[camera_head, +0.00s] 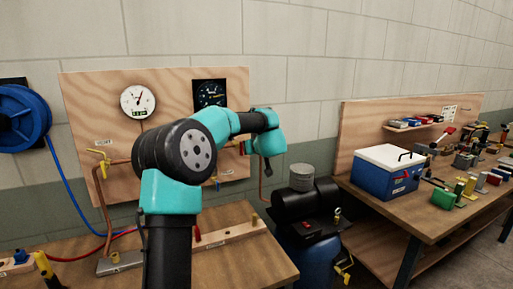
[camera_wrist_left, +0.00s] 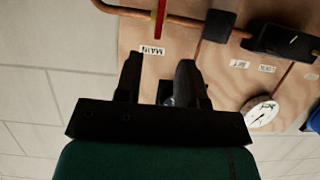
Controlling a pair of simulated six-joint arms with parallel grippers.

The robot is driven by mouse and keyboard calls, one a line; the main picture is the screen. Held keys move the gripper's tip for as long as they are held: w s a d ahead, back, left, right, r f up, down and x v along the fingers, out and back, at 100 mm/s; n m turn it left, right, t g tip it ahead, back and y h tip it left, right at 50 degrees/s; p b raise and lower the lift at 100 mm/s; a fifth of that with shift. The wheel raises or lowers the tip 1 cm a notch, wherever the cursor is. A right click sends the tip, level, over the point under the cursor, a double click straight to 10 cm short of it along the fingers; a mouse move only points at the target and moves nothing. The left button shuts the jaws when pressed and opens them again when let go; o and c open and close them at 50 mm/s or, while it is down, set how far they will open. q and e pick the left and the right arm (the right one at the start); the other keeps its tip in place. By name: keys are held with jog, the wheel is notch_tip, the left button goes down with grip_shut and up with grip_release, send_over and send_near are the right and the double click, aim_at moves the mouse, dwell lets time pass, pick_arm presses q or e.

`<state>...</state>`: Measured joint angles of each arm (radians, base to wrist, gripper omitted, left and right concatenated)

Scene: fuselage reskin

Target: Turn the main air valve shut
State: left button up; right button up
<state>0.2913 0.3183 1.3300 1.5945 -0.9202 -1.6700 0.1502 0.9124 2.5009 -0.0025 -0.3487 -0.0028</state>
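In the left wrist view, which looks upside down, the main air valve's red handle (camera_wrist_left: 160,18) shows at the top edge, running across the copper pipe (camera_wrist_left: 185,20). Its top is cut off by the frame. The MAIN label (camera_wrist_left: 152,50) is just below it. My left gripper (camera_wrist_left: 160,75) is open, with a clear gap between its two black fingers. The handle is beyond the fingertips, and I see no contact. In the head view, my left arm crosses the board and hides most of the valve area. My right gripper is not in view.
The wooden board (camera_head: 80,100) carries a white gauge (camera_head: 138,101), a dark gauge (camera_head: 210,93) and a yellow valve (camera_head: 100,156). A blue hose reel (camera_head: 22,118) hangs at left. A compressor (camera_head: 305,205) and a bench with a blue box (camera_head: 385,178) stand right.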

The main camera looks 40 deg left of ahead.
pick_arm(q)
jog(key=v, duration=0.5)
jog(key=shift+f, duration=0.1)
dwell(0.3)
jog(key=w+d+f+m+t+h, duration=0.25)
jog(key=d+f, duration=0.25)
jog(key=f, duration=0.4)
jog(key=w+d+f+m+t+h, duration=0.1)
jog(key=w+d+f+m+t, duration=0.3)
jog(key=f, duration=0.4)
jog(key=s+d+f+m+h, duration=0.2)
jog(key=d+f+h, duration=0.2)
jog(key=d+f, duration=0.5)
jog(key=s+d+f+m+h, duration=0.1)
jog(key=d+f+m+h, duration=0.3)
jog(key=d+f, duration=0.6)
jog(key=s+d+f+g+h, duration=0.1)
jog(key=s+d+f+g, duration=0.2)
jog(key=s+f, duration=0.3)
jog(key=s+d+f+g+h, duration=0.2)
jog(key=s+f, duration=0.5)
jog(key=s, duration=0.5)
jog(key=s+d+f+g+h, duration=0.2)
jog(key=s+d+f+g, duration=0.2)
jog(key=s+f, duration=0.3)
jog(key=s+n+g, duration=0.1)
jog(key=s, duration=0.1)
jog(key=shift+s+g, duration=0.3)
jog(key=shift+g, duration=0.05)
